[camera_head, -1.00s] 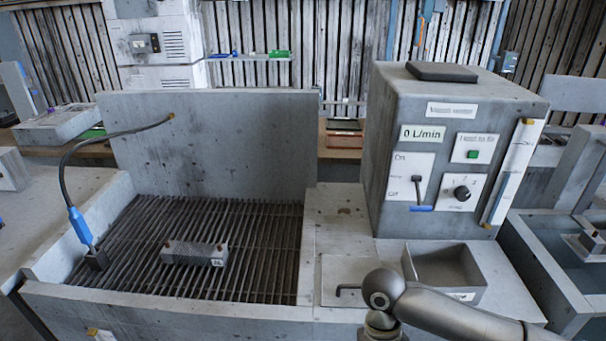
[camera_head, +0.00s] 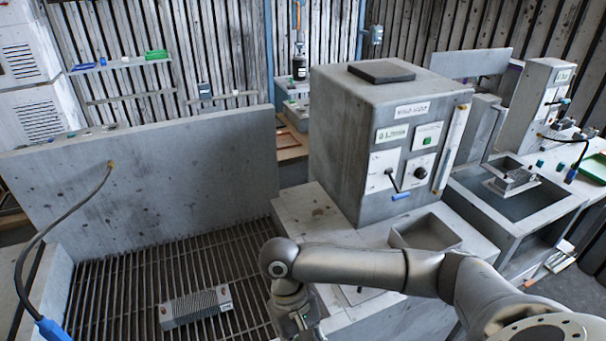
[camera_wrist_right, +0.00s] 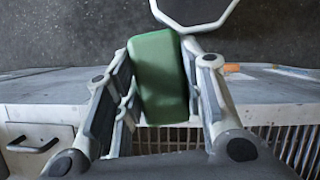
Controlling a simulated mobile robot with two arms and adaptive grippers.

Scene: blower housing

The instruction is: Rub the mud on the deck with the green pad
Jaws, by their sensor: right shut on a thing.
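The green pad (camera_wrist_right: 160,78) sits between the fingers of my right gripper (camera_wrist_right: 158,62) in the right wrist view. The gripper is shut on the pad. In the head view my right arm reaches in from the lower right, and its wrist hangs at the front edge of the bench, beside the grating; the pad does not show there. The grey deck (camera_head: 290,207) lies left of and in front of the control box. A small brown mud patch (camera_head: 318,211) is on the deck close to the box. My left gripper is not in view.
The grey control box (camera_head: 345,140) stands right behind the deck. A slatted grating (camera_head: 140,285) with a ribbed metal block (camera_head: 195,307) lies to the left. A tall grey panel (camera_head: 190,175) backs the grating. A recessed bin (camera_head: 425,234) sits in front of the box.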

